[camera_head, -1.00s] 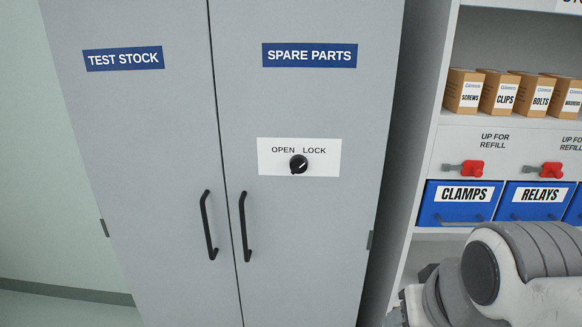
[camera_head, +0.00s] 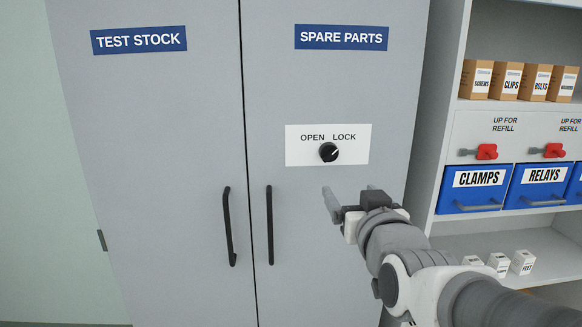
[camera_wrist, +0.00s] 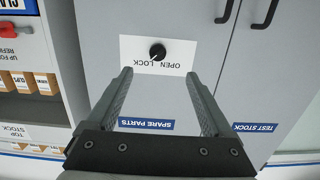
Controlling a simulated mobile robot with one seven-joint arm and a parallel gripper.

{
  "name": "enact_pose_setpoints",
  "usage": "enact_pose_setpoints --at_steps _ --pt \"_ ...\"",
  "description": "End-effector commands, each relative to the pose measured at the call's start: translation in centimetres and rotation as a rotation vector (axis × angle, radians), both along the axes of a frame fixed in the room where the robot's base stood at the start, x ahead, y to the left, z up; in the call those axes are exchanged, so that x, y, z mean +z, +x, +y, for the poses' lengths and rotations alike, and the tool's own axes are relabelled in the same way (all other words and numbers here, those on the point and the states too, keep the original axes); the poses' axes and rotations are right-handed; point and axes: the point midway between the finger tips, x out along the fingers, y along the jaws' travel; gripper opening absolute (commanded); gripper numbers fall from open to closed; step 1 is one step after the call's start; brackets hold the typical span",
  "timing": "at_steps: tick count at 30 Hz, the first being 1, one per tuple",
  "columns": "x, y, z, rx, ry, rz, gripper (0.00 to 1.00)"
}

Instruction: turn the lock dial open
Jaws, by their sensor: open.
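The lock dial (camera_head: 328,152) is a round black knob on a white plate (camera_head: 297,157) marked OPEN and LOCK, on the SPARE PARTS door of the grey cabinet. A white line on the knob points up and right, toward the word LOCK. My gripper (camera_head: 347,189) is open and empty, just below and right of the dial and apart from it in the head view. In the wrist view the dial (camera_wrist: 158,52) shows upside down, beyond the fingertips and roughly between them; the open gripper (camera_wrist: 160,75) touches nothing there.
Two black door handles (camera_head: 229,226) (camera_head: 270,225) hang vertically at the door seam, left of my gripper. A shelf at right holds small cartons (camera_head: 511,83), red levers (camera_head: 487,152) and blue bins (camera_head: 475,189). The door around the dial is clear.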

Motion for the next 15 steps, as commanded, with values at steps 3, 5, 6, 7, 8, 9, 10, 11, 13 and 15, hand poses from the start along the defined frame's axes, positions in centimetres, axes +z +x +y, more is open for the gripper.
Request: enact_pose_setpoints --at_steps 3,5,6,7,8,9,10,11,13,15 --pt "0.2 0.4 -0.2 -0.009 -0.002 -0.067 0.85" --pt "0.5 0.6 -0.2 -0.011 -0.003 -0.086 0.85" --pt "0.7 0.7 -0.2 -0.012 -0.003 -0.093 0.85" --pt "0.8 0.8 -0.2 -0.013 -0.003 -0.097 0.85" --pt "0.8 0.9 -0.2 -0.013 -0.003 -0.098 0.85" --pt "0.9 1.0 -0.2 -0.013 -0.003 -0.099 0.85" --pt "1.0 1.2 -0.2 -0.013 -0.003 -0.099 0.85" --pt "1.0 1.4 -0.2 -0.013 -0.003 -0.098 0.85" --pt "1.1 1.9 -0.2 -0.013 -0.003 -0.096 0.85" --pt "1.1 2.5 -0.2 -0.013 -0.002 -0.095 0.85"
